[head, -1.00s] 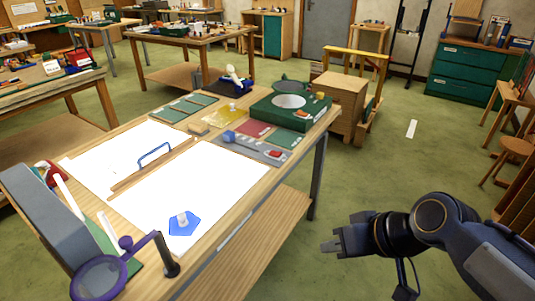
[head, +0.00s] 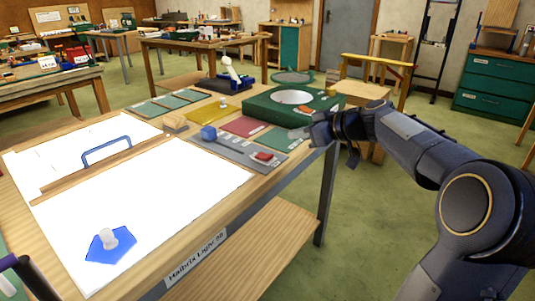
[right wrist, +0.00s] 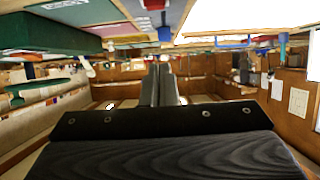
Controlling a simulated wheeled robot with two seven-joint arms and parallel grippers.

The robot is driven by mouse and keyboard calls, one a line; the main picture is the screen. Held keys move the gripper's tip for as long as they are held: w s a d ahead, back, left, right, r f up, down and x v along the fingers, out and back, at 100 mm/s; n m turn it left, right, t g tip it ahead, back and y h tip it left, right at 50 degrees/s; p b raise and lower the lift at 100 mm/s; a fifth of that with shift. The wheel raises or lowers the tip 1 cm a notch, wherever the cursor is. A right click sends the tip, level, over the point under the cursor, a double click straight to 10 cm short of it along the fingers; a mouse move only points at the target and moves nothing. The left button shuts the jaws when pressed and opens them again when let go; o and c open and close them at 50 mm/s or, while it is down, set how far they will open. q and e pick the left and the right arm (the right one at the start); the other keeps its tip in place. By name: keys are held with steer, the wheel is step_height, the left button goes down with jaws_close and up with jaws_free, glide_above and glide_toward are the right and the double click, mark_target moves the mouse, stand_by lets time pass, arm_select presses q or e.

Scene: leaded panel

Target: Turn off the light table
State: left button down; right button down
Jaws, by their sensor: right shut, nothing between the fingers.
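The light table's two panels glow bright white, the near one (head: 150,205) and the far one (head: 75,150). A grey strip (head: 230,152) beside them carries a blue knob-like block (head: 208,132) and a red rocker-like piece (head: 263,157). My right gripper (head: 314,130) is shut and empty. In the head view it appears by the table's right edge, next to the green box and to the right of the red piece. Its shut fingers (right wrist: 158,85) show in the right wrist view, apart from the bench. My left gripper is not in view.
A green box (head: 285,115) with a round pale disc stands behind the strip. A blue glass piece (head: 110,245) with a pale knob lies on the near panel.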

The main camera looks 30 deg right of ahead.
steer(key=p, duration=0.1)
glide_above(270, 157)
step_height(270, 157, down, 4)
steer(key=shift+s+a+f, duration=0.1)
steer(key=shift+s+a, duration=0.05)
steer(key=shift+s+f+b, duration=0.15)
steer(key=shift+f, duration=0.85)
steer(key=shift+s+f+b, duration=0.15)
steer(key=shift+f, duration=0.85)
steer(key=shift+d+f+b, duration=0.2)
steer(key=shift+b, duration=0.25)
steer(key=b, duration=0.3)
steer(key=f+t+b, duration=0.1)
steer(key=b, duration=0.3)
steer(key=shift+s+d+f, duration=0.1)
steer(key=shift+s+f, duration=0.05)
steer(key=shift+f, duration=0.15)
steer(key=shift+r+y+p, duration=0.3)
steer(key=shift+r, duration=0.35)
